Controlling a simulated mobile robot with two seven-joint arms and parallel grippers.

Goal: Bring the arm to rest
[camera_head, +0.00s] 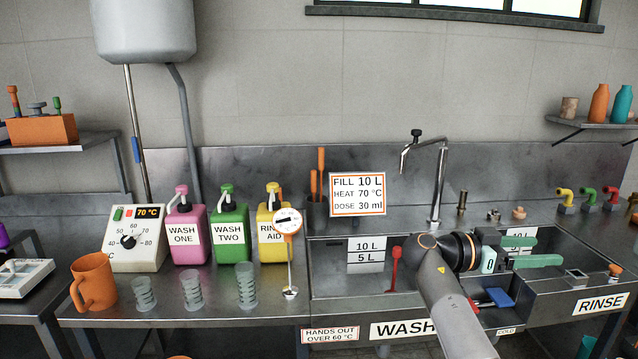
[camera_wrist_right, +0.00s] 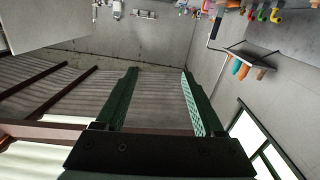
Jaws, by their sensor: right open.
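My right arm comes up from the bottom of the head view, and its gripper (camera_head: 530,251) is over the right part of the sink, with green fingers pointing right. The fingers stand apart with nothing between them. In the right wrist view the two green fingers (camera_wrist_right: 160,98) are spread wide, with only the far wall and ceiling behind them. My left gripper is not in view.
A wash sink (camera_head: 345,299) lies under my right arm, with a tall tap (camera_head: 440,180) behind it. Left on the counter stand a pink bottle (camera_head: 187,234), a green bottle (camera_head: 230,236), an orange jug (camera_head: 94,282) and several clear cups. Coloured taps (camera_head: 588,197) are at right.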

